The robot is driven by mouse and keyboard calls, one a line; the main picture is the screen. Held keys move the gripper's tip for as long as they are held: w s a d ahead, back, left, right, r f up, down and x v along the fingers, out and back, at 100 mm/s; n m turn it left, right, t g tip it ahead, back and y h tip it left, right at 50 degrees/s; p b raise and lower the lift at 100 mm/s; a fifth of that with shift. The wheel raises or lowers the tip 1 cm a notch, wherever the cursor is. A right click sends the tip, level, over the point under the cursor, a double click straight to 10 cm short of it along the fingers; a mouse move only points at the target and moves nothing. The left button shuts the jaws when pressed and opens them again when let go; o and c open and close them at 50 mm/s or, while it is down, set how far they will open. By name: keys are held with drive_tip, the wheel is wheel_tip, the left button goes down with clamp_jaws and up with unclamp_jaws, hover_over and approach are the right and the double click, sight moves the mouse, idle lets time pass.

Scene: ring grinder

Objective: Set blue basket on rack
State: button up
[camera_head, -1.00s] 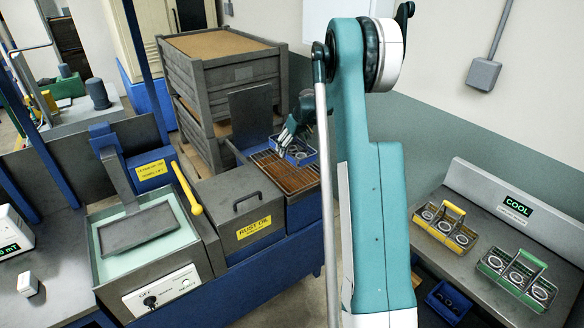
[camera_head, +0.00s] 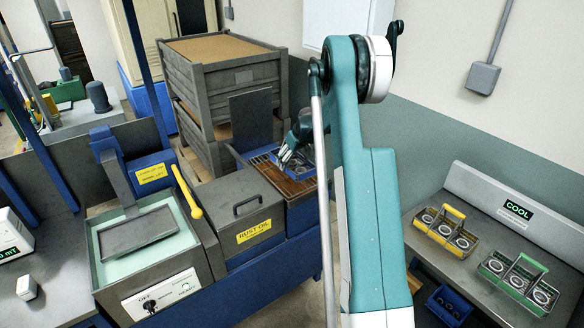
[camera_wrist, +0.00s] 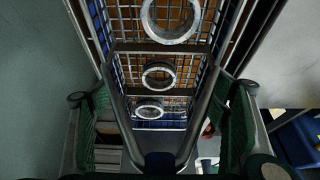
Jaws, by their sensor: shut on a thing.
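The blue basket (camera_head: 302,169) is at the brown slatted rack (camera_head: 299,189), right of the rust oil tank. My gripper (camera_head: 287,156) is shut on the basket and partly covers it. In the wrist view my gripper (camera_wrist: 165,128) has a green-padded finger on each side of the grey handle. The basket's wire mesh (camera_wrist: 127,75) holds three metal rings (camera_wrist: 158,75), and brown slats show beneath it. I cannot tell whether the basket's underside touches the rack.
The lidded rust oil tank (camera_head: 238,212) stands left of the rack, and large grey crates (camera_head: 225,75) stand behind. At right, a yellow-handled basket (camera_head: 445,229) and a green-handled basket (camera_head: 518,279) sit on the cooling bench (camera_head: 480,205).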

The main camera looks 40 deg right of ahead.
drive_tip(key=shift+f, duration=1.7)
drive_tip(key=shift+f, duration=0.15)
drive_tip(key=o, duration=1.1)
drive_tip(key=shift+o, duration=0.2)
drive_tip(key=shift+r, duration=0.2)
drive_tip(key=v, duration=1.2)
